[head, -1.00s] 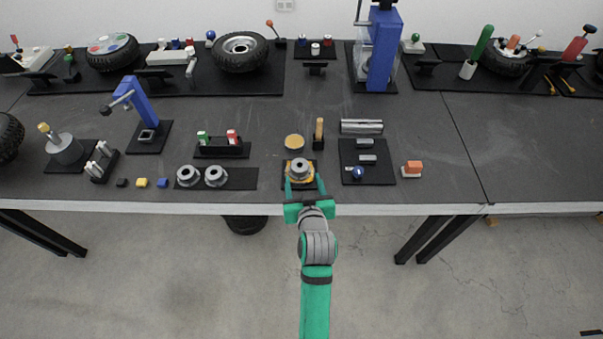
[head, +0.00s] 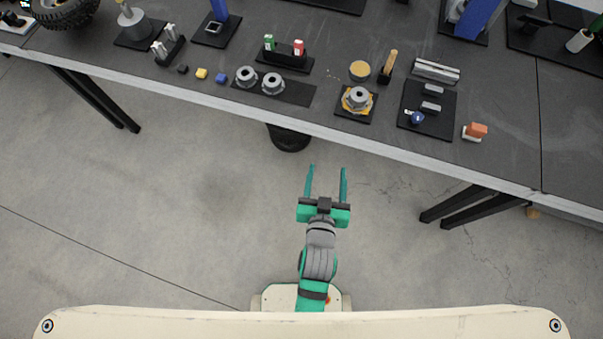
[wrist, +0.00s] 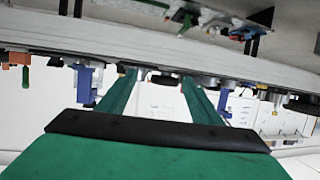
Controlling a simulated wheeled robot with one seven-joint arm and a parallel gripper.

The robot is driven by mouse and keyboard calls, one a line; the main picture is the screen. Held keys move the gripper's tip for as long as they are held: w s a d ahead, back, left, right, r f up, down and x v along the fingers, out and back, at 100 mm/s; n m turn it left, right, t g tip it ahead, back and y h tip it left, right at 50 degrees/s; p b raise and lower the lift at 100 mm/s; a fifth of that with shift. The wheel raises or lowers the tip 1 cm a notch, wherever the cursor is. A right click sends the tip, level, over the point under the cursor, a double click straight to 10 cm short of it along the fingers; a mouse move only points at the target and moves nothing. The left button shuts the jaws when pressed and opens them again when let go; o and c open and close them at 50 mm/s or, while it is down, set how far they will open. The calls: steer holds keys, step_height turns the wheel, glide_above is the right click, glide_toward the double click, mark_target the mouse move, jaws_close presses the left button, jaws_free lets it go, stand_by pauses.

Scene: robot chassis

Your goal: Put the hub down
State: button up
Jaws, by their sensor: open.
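A grey hub (head: 357,98) sits on a yellow-orange piece on a small black plate (head: 346,115) near the table's front edge in the head view. Two similar grey hubs (head: 246,75) (head: 273,83) sit on a black mat (head: 300,94) to its left. My gripper (head: 327,169) is open and empty, over the floor in front of the table and apart from the hub. In the wrist view my open fingers (wrist: 159,78) point toward the table edge, with nothing between them.
The table (head: 180,80) bears a holder with a green and a red piece (head: 284,55), a tan disc (head: 360,70), a black plate with grey blocks (head: 428,107) and an orange-and-white block (head: 474,131). A black bin (head: 290,138) stands under the table edge. The floor around my gripper is clear.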

steer(key=s+a+r+y, duration=0.1)
steer(key=s+a+r, duration=0.1)
steer(key=s, duration=0.7)
steer(key=s+a+r+n+t+y, duration=0.1)
steer(key=s+a+r, duration=0.2)
steer(key=s, duration=0.7)
steer(key=shift+a+r+n, duration=0.15)
steer(key=shift+a+n, duration=0.15)
steer(key=shift+a, duration=0.7)
